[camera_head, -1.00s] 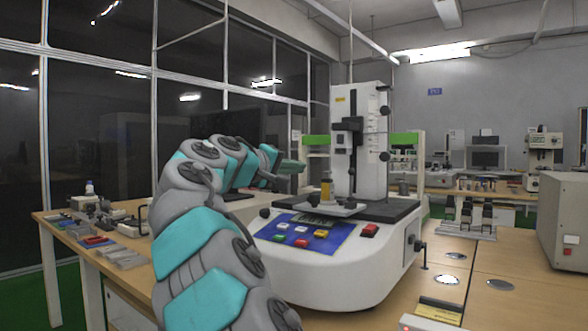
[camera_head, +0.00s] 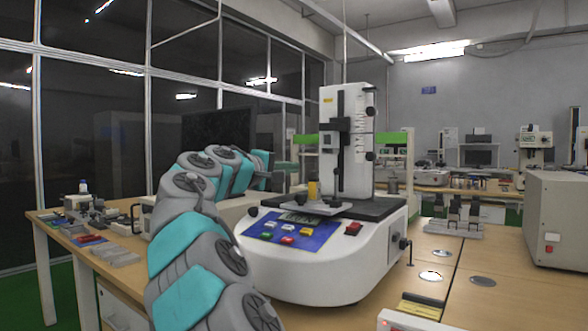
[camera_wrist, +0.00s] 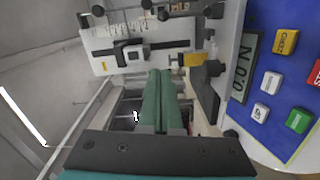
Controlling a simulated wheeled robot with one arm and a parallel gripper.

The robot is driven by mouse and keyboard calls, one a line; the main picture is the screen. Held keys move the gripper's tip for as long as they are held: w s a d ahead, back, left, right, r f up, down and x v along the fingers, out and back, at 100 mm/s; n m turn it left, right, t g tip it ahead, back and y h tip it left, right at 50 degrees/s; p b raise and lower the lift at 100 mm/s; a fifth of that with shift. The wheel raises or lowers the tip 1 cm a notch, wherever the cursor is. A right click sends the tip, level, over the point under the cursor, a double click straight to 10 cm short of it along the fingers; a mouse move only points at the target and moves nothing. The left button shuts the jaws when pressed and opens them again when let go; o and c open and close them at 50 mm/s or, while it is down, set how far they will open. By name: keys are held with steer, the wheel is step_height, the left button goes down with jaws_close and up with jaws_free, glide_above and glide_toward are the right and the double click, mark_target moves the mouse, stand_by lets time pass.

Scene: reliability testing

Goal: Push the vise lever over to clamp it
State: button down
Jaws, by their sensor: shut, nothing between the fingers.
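The white test machine (camera_head: 325,262) stands on the bench, with a tall column and a dark bed. On its bed is a small grey platform with a yellow cylinder (camera_head: 313,190), which looks like the vise area. The yellow part also shows in the wrist view (camera_wrist: 193,60), beside a black knob (camera_wrist: 215,68). I cannot clearly make out the vise lever. My gripper (camera_head: 280,181) is left of the yellow cylinder, apart from it in the picture. In the wrist view my green fingers (camera_wrist: 159,74) are together and empty, pointing toward the machine.
A blue panel (camera_head: 292,232) with coloured buttons is on the machine's front. A black crank (camera_head: 405,244) sticks out at its right. Small tools and boxes lie on the left bench (camera_head: 75,245). A beige box (camera_head: 556,225) stands at the right.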

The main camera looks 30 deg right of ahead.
mark_target(336, 184)
steer(key=shift+s+d+f, duration=0.15)
steer(key=shift+d, duration=1.35)
steer(key=shift+s+d+f, duration=0.1)
steer(key=shift+s+d, duration=0.05)
steer(key=shift+d, duration=1.4)
steer(key=shift+s+d+f, duration=0.15)
steer(key=shift+d, duration=1.35)
steer(key=shift+s, duration=0.1)
steer(key=shift+s+d+m, duration=0.15)
steer(key=shift+m, duration=0.25)
